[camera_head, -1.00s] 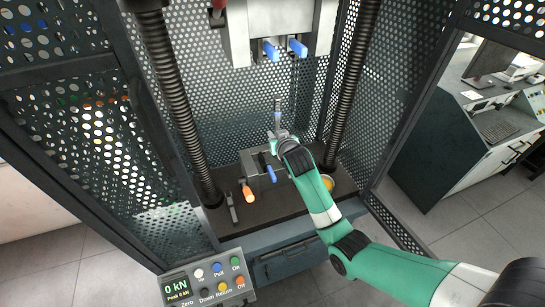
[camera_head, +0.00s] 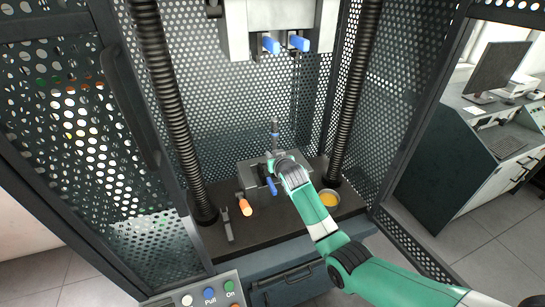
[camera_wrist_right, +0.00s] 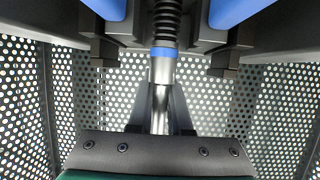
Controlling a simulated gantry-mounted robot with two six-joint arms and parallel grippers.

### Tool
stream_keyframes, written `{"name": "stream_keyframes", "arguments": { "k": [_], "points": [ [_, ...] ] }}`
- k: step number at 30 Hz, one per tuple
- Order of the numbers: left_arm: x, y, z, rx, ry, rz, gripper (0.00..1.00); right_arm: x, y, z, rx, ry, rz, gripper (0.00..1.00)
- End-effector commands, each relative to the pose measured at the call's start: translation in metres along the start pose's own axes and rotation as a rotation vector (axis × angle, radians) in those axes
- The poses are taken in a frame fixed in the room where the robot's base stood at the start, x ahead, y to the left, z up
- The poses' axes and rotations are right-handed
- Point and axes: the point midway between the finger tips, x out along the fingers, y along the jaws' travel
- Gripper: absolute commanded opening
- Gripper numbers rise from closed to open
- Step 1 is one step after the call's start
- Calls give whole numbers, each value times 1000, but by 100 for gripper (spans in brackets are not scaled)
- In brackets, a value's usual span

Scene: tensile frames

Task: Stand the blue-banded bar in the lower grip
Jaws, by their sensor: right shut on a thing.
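The blue-banded bar (camera_head: 275,129) is a slim grey metal rod, held upright above the lower grip. My right gripper (camera_head: 274,157) is shut on its lower part. In the right wrist view the bar (camera_wrist_right: 160,75) stands between my fingers (camera_wrist_right: 161,112), with its blue band near the top. The lower grip (camera_head: 250,175) is a grey block with a blue handle (camera_head: 271,186) on the dark base. My gripper hides part of it, so I cannot tell whether the bar's foot is inside it. My left gripper is not in view.
The upper grip (camera_head: 285,20), with two blue handles, hangs above. Ribbed columns (camera_head: 168,100) (camera_head: 354,90) and perforated guards flank the space. An orange-tipped object (camera_head: 245,206) and a grey tool (camera_head: 227,224) lie at left. A yellow-filled dish (camera_head: 328,198) is at right.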

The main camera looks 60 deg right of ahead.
Motion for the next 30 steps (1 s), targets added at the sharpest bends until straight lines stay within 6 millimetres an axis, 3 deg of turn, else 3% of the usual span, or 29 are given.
{"name": "stream_keyframes", "arguments": {
  "k": [6, 7, 12, 23, 30],
  "points": [
    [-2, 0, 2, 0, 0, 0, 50, 1, 0, 0, 1, 6, -1, 0],
    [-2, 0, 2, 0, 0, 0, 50, 1, 0, 2, 0, 0, 0, 19],
    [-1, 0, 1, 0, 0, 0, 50, 1, 0, 2, 0, 0, 0, 47],
    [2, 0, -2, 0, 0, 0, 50, -2, 0, -2, 0, 0, 0, 47],
    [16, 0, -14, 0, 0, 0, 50, -39, 0, -6, 0, 1, -1, 47]
  ]
}}
